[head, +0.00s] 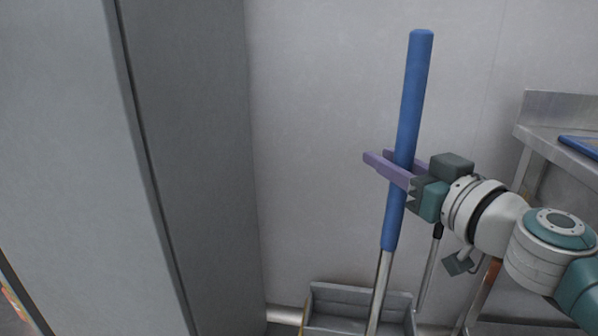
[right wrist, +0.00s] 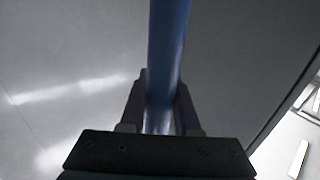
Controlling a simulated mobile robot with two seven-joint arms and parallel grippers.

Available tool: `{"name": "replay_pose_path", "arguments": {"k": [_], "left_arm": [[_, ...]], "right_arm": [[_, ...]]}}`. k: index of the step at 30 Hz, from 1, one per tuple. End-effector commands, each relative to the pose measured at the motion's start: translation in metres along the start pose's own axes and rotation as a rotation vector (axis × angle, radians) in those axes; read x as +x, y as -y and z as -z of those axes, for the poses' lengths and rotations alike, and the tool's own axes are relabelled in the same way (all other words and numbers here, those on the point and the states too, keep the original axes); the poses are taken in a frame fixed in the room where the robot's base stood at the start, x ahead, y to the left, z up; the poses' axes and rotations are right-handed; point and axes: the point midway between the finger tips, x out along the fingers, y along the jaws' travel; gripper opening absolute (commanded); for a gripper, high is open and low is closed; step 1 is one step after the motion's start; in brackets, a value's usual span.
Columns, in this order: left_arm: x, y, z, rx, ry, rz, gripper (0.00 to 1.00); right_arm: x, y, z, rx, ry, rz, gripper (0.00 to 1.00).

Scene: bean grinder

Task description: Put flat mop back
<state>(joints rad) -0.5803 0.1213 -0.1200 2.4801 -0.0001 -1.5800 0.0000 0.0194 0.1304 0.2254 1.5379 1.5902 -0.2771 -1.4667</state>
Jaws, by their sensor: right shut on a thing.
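The flat mop shows as a blue handle (head: 411,100) with a metal pole (head: 380,285) below it, upright and leaning slightly, its top to the right. My right gripper (head: 388,168) is shut on the blue handle around its middle. The handle also runs between the fingers in the right wrist view (right wrist: 168,60). The pole's lower end passes in front of or into a grey open bin (head: 342,292) on the floor; I cannot tell which. The mop head is out of view. My left gripper is not in view.
A tall grey cabinet or panel (head: 190,150) stands at the left. A plain wall (head: 320,120) is behind the mop. A metal table (head: 560,148) with a blue item (head: 582,146) stands at the right. A thin rod (head: 430,270) hangs or stands beside the pole.

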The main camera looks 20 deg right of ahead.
Motion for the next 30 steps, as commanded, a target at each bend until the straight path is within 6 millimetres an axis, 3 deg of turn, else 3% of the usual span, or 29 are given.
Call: {"name": "replay_pose_path", "arguments": {"k": [12,13,19,21,30], "left_arm": [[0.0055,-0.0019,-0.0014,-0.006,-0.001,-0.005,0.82],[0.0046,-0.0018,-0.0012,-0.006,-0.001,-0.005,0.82],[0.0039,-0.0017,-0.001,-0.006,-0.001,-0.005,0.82],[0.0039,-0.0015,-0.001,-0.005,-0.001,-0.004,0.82],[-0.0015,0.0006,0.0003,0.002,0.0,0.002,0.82]], "right_arm": [[0.0006,-0.0003,-0.0034,-0.001,-0.005,0.0,0.0],[0.0003,-0.0002,-0.0037,-0.001,-0.002,0.0,0.33],[0.0002,-0.0001,-0.0032,-0.001,-0.001,0.0,0.55],[0.0002,-0.0001,-0.0032,-0.001,-0.001,0.0,0.61],[0.0002,-0.0001,0.0019,0.0,-0.002,0.0,0.61]]}}
